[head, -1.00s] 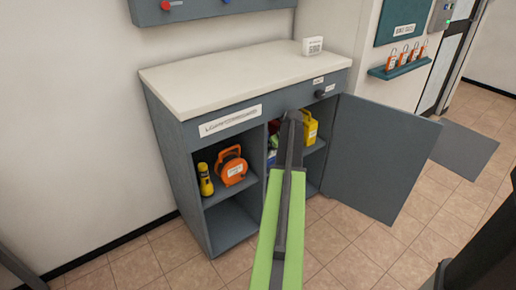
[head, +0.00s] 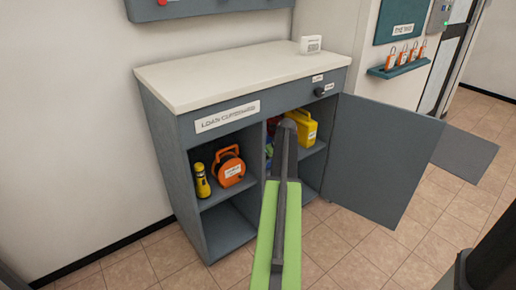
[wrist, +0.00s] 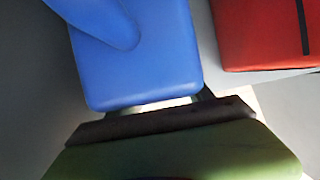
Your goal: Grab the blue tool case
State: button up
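The blue tool case (wrist: 140,50) fills the upper left and middle of the wrist view, very close, with its near end just beyond the dark bar of my gripper. In the head view it is mostly hidden behind my arm, with only a bit of blue showing in the cabinet's right compartment. My gripper (wrist: 140,108) is directly in front of the case. Its fingers are mostly hidden, so I cannot tell whether they are closed on the case. In the head view my gripper is inside the compartment and hard to make out.
A red case (wrist: 265,35) sits close on the right in the wrist view. A yellow case (head: 301,127) stands right of my arm. The cabinet door (head: 381,160) is open to the right. An orange reel (head: 228,167) and a yellow flashlight (head: 202,181) occupy the left compartment.

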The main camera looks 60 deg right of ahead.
grip_shut()
jog(key=shift+r, duration=0.15)
dwell(0.4)
